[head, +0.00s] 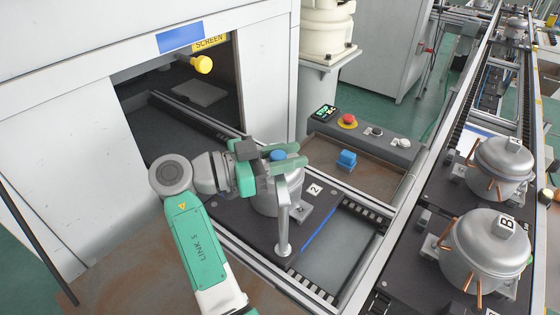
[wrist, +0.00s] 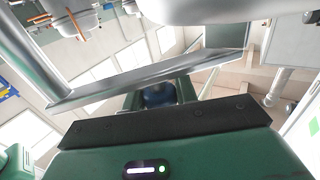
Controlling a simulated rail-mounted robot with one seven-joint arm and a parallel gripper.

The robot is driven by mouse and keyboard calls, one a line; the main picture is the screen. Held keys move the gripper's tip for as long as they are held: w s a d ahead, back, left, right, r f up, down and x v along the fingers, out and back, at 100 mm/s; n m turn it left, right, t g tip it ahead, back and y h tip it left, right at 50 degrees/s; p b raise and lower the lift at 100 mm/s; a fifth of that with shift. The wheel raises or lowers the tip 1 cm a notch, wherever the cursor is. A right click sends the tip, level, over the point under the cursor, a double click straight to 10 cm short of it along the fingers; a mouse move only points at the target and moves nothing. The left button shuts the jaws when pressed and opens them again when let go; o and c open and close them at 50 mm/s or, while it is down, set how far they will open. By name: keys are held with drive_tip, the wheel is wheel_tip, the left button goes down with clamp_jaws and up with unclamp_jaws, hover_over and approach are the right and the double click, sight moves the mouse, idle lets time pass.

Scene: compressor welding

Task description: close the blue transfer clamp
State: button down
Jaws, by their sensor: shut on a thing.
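The blue transfer clamp shows its blue knob (head: 278,155) at my gripper, above a grey compressor on the dark plate marked 2. A metal post (head: 284,220) with a bar stands at the front of that plate, and the bar reaches up toward the knob. My gripper (head: 283,161) is shut on the blue knob. In the wrist view the knob (wrist: 159,95) shows dark blue between the green fingers, with the metal bar (wrist: 150,80) crossing just beyond. The compressor (head: 268,203) is partly hidden by the gripper and the post.
A blue block (head: 346,158) sits on the brown tray to the right. A control panel (head: 362,130) with a red button lies behind it. The white machine's opening (head: 190,95) is at the left.

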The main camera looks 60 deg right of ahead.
idle(0.3)
drive_tip(key=c, duration=1.1)
unclamp_jaws()
drive_tip(key=shift+s+d, duration=0.1)
drive_tip(key=p+v, duration=0.1)
drive_tip(key=v, duration=0.7)
